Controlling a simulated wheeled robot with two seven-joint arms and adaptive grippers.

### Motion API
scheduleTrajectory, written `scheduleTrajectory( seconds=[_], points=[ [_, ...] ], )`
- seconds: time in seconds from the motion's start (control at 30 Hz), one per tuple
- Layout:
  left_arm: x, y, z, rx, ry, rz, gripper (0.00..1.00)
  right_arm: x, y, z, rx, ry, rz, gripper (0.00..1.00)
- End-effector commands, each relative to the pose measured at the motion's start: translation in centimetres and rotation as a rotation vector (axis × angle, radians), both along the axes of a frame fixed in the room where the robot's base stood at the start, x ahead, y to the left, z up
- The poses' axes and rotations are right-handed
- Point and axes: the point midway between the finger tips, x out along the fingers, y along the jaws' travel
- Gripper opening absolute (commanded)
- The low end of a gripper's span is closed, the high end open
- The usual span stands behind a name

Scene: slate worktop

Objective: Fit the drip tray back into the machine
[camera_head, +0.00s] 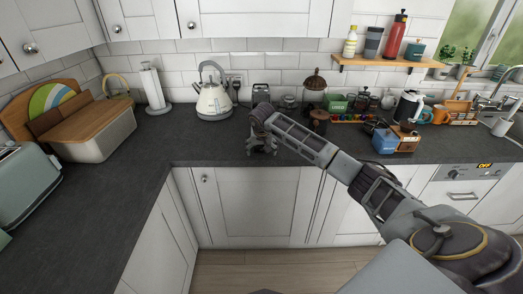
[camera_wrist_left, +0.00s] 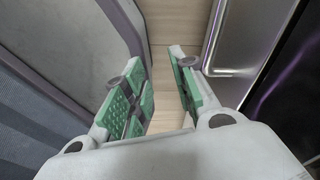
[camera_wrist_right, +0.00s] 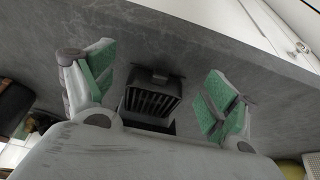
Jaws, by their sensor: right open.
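The black drip tray with a slatted grille (camera_wrist_right: 152,100) lies on the slate worktop in the right wrist view, between and beyond the fingertips of my right gripper (camera_wrist_right: 158,85). That gripper is open, with green pads on both sides of the tray and not visibly touching it. In the head view my right gripper (camera_head: 262,145) is over the worktop's front part and hides the tray. A dark machine (camera_head: 260,91) stands behind it, mostly hidden by my arm. My left gripper (camera_wrist_left: 161,75) is open and empty above the wooden floor, out of the head view.
A cream kettle (camera_head: 213,101) and a paper towel holder (camera_head: 153,88) stand left of my right gripper. Canisters, mugs and boxes crowd the worktop (camera_head: 200,150) to the right. The left stretch of worktop is clear beside the bread bin (camera_head: 98,140) and toaster (camera_head: 24,182).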

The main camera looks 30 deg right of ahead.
Motion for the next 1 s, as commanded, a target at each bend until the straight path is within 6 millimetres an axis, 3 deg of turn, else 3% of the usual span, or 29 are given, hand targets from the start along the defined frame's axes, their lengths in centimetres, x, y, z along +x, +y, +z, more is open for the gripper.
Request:
scheduleTrajectory(
  seconds=[0.37, 1.0],
  points=[
    [0.1, 0.9, 0.0, 0.009, -0.001, -0.004, 0.27, -0.2, 0.1, 0.9, -0.001, -0.002, 0.001, 0.87],
    [0.1, 0.9, 0.0, 0.009, -0.001, -0.003, 0.27, -3.1, 1.8, 8.7, -0.001, -0.002, 0.000, 0.87]
  ],
)
